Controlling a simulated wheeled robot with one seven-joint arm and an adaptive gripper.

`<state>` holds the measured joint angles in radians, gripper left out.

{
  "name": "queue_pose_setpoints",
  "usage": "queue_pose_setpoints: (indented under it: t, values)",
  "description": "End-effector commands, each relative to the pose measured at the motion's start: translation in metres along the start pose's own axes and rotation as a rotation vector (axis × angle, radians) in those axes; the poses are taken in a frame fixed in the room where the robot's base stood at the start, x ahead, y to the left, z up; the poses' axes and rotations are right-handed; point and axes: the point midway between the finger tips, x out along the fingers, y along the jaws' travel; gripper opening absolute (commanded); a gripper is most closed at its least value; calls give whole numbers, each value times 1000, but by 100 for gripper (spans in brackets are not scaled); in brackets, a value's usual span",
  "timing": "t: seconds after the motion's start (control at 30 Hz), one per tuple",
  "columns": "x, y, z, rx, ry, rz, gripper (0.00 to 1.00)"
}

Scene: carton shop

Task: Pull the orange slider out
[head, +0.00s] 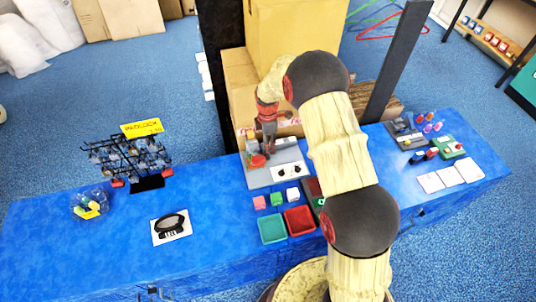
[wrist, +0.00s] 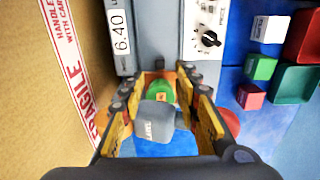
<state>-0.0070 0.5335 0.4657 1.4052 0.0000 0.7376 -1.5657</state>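My gripper (wrist: 161,80) points down at a grey control panel (head: 258,180) on the blue table. In the wrist view its two fingers stand apart, with a gap between them. A grey block with small lettering (wrist: 156,117) and a green part (wrist: 160,92) show in that gap; I cannot tell whether the fingers touch either. A small orange-brown patch (wrist: 167,77) shows at the fingertips, and I cannot tell if it is the orange slider. In the head view my gripper (head: 268,148) hides part of the panel, and no slider is clear there.
The panel carries a 6.40 display (wrist: 121,32), a black knob (wrist: 208,39) and a red round part (head: 257,160). A cardboard box (wrist: 45,100) stands close on the left in the wrist view. Green (head: 272,229) and red (head: 299,220) trays and small blocks lie in front.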

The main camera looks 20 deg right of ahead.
Motion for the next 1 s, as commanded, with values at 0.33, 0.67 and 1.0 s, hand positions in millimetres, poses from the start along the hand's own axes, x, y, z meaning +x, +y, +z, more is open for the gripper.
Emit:
queue_pose_setpoints:
  t: [0.33,0.67,1.0]
  values:
    - [53,0,0,1,0,-1,32]
    - [63,0,0,2,0,1,32]
    - [63,0,0,2,0,1,15]
